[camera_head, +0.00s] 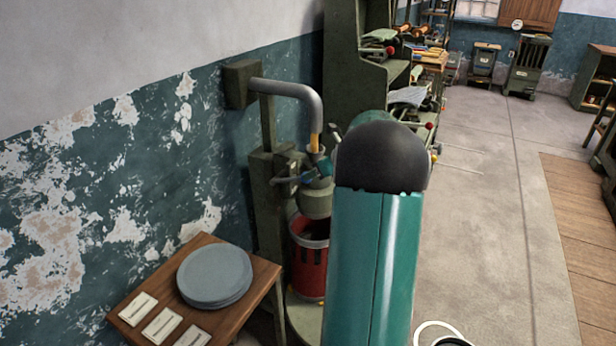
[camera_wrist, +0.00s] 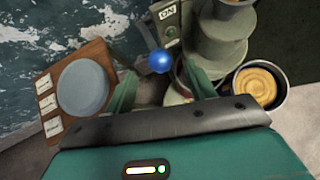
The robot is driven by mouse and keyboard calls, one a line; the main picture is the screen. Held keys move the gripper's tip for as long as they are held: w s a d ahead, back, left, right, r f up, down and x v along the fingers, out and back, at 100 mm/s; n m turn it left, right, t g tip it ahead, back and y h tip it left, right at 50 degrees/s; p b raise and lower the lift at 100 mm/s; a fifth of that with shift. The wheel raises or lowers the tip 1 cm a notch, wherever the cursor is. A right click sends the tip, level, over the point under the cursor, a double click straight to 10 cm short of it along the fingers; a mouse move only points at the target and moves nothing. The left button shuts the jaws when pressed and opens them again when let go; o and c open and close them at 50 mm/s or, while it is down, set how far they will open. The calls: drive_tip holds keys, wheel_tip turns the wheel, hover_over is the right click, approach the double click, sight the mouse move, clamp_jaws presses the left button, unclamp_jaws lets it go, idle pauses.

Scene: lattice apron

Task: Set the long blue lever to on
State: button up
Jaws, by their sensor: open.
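The lever's round blue knob (camera_wrist: 161,61) shows in the wrist view at the lower end of a thin grey arm. The arm runs up and left beside a green-grey plate (camera_wrist: 168,28) marked "ON" near its top. My gripper (camera_wrist: 160,70) is open, with one green finger to each side of the knob in the picture. I cannot tell whether either finger touches it. In the head view my teal arm hides most of the gripper, and the knob cannot be made out clearly.
A grey-green machine (camera_head: 262,190) with a bent pipe and a red container (camera_head: 308,262) stands by the wall. A small wooden table (camera_head: 262,268) with grey round plates (camera_head: 214,274) and white labels is at its left. Shelving (camera_head: 345,60) stands behind. Open floor (camera_head: 485,220) lies right.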

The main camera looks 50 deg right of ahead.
drive_tip(key=v, duration=0.5)
drive_tip(key=shift+s+r, duration=0.25)
drive_tip(key=shift+a, duration=0.1)
